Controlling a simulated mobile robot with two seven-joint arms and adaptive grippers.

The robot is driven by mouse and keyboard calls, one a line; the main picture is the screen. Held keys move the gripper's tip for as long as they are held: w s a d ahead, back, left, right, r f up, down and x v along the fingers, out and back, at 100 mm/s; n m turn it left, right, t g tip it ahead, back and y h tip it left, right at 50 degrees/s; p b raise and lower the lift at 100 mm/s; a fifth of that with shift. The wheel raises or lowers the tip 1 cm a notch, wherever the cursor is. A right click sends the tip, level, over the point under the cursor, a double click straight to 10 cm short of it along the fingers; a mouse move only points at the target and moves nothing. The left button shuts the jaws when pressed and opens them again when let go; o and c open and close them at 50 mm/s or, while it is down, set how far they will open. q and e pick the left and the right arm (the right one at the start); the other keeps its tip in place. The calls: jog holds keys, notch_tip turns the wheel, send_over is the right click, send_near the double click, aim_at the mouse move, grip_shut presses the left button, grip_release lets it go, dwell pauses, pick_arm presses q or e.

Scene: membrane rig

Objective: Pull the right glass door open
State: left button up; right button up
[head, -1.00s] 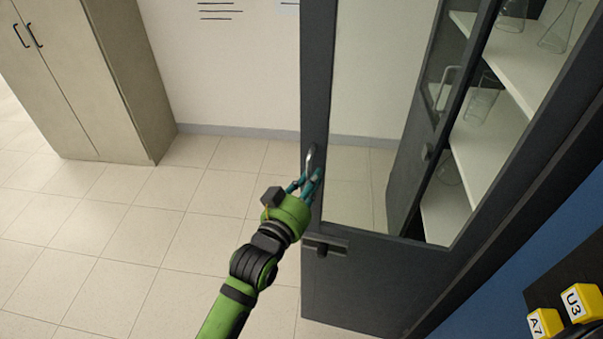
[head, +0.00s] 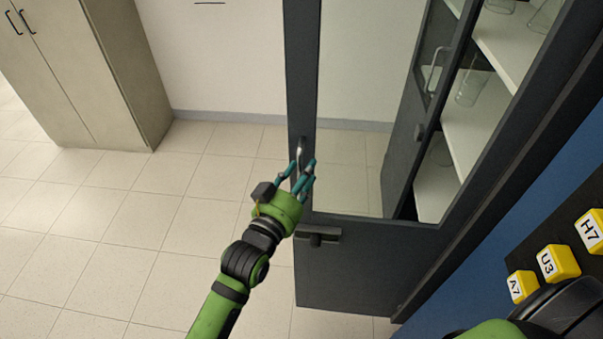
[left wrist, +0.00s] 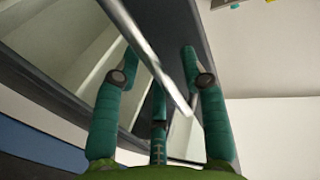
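The right glass door (head: 304,80) is a dark grey frame with a clear pane. It stands swung out from the cabinet in the head view, with wall and floor showing through the glass. Its metal handle (head: 302,150) is on the left edge; the bar (left wrist: 150,55) crosses the left wrist view. My left gripper (head: 298,172) is at the handle's lower end. In the left wrist view its teal fingers (left wrist: 160,55) are spread on either side of the bar, with visible gaps. My right gripper is out of view.
The cabinet's other door (head: 418,110) and white shelves (head: 443,150) with glassware are behind the pane. Yellow lettered blocks (head: 558,263) sit at lower right near my right arm. A beige cupboard (head: 120,75) stands at left; the tiled floor (head: 130,220) between is clear.

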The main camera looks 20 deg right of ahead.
pick_arm(q)
jog(key=v, duration=1.2)
jog(key=shift+a, duration=0.1)
dwell(0.4)
